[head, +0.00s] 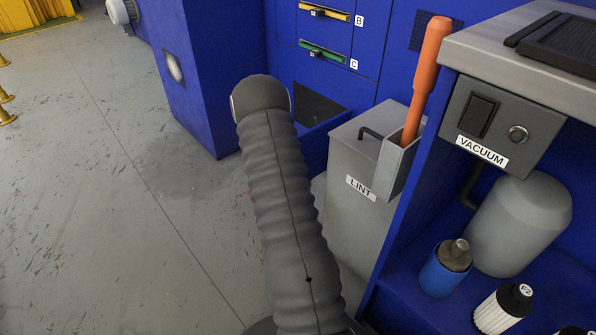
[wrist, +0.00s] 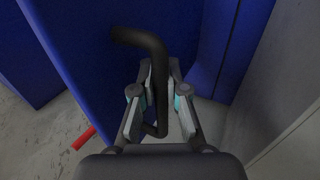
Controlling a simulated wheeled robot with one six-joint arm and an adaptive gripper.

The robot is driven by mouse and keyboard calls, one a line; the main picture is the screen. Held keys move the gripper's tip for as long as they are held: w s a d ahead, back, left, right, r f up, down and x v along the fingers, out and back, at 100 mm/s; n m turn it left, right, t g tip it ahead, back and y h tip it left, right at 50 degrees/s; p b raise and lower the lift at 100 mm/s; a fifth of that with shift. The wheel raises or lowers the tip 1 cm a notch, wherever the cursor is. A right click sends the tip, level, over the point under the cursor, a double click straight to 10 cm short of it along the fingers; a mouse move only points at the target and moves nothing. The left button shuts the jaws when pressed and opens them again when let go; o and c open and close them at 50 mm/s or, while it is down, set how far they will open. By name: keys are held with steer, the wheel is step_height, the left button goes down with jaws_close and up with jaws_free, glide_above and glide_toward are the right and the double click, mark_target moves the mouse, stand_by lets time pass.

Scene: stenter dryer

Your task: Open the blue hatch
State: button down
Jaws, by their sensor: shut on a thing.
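In the wrist view my gripper (wrist: 162,85) is shut on a bent black handle (wrist: 150,45), which runs between its fingers. The handle stands in front of a blue panel (wrist: 85,65), which looks like the blue hatch. In the head view a blue panel (head: 318,143) juts out low on the blue machine, below a dark area (head: 318,105). I cannot tell for certain whether this is the hatch standing partly open. My grey sleeved arm hides the gripper and the handle in the head view.
A grey LINT bin (head: 345,225) with an orange-handled tool (head: 428,70) stands close to the right of my arm. Further right is a blue bench with a VACUUM switch box (head: 497,120) and canisters (head: 445,268). Floor to the left (head: 110,200) is clear.

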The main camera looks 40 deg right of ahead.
steer(key=shift+w+a, duration=0.1)
steer(key=shift+w, duration=0.05)
steer(key=c, duration=1.3)
jaws_free()
steer(key=shift+w+a, duration=0.1)
steer(key=shift+a, duration=0.05)
steer(key=shift+o, duration=0.6)
steer(key=shift+w+a, duration=0.1)
steer(key=v, duration=1.2)
